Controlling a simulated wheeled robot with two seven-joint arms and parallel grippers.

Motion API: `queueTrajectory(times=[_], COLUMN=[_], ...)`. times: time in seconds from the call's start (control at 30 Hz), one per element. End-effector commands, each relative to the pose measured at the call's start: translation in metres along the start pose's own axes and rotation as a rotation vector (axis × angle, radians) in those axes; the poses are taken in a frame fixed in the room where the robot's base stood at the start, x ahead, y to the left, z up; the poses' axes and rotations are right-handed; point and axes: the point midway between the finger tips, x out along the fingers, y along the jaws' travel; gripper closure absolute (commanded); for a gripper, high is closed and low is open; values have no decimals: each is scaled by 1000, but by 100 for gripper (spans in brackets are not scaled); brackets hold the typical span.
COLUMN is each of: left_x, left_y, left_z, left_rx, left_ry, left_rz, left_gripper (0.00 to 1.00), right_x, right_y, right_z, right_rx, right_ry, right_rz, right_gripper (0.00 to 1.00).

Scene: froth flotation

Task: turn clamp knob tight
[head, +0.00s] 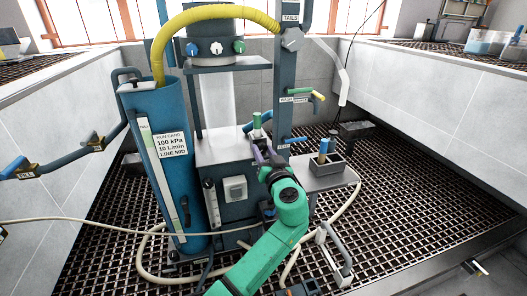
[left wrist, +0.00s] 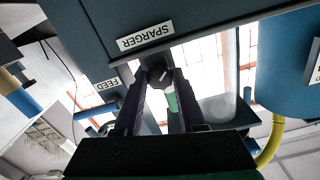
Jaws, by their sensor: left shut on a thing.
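A small dark knob (left wrist: 158,74) with a pale mark on its face, which fits the clamp knob, sits just by the SPARGER label (left wrist: 146,36) in the left wrist view. My left gripper (left wrist: 155,84) has its two dark fingers on either side of the knob, closed on it. In the head view my left gripper (head: 262,152) is at the upper right of the grey cabinet (head: 228,150), and its fingers and wrist hide the knob there. A green-topped piece (head: 257,121) stands just behind the fingertips; it also shows between the fingers in the left wrist view (left wrist: 172,101).
A blue column (head: 150,105) with a run card stands left of the cabinet. A blue post (head: 281,110) rises close by the gripper. A small tray (head: 325,168) with bottles is to the right. Pale hoses (head: 140,262) lie across the grated floor.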

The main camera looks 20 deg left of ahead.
Motion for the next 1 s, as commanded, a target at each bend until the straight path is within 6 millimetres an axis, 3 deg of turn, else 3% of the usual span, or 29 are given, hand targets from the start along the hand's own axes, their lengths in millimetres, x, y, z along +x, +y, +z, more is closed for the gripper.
queueTrajectory(times=[0.5,1.0], left_x=[0,0], left_y=[-1,-1], left_z=[1,3], left_rx=[365,473], left_ry=[-5,-7], left_rz=[-3,-3], left_gripper=[100,100], right_x=[-12,-19], right_y=[13,19], right_z=[-6,-6], right_rx=[-19,-25], right_ry=[-111,-168], right_rz=[43,62], right_gripper=[42,42])
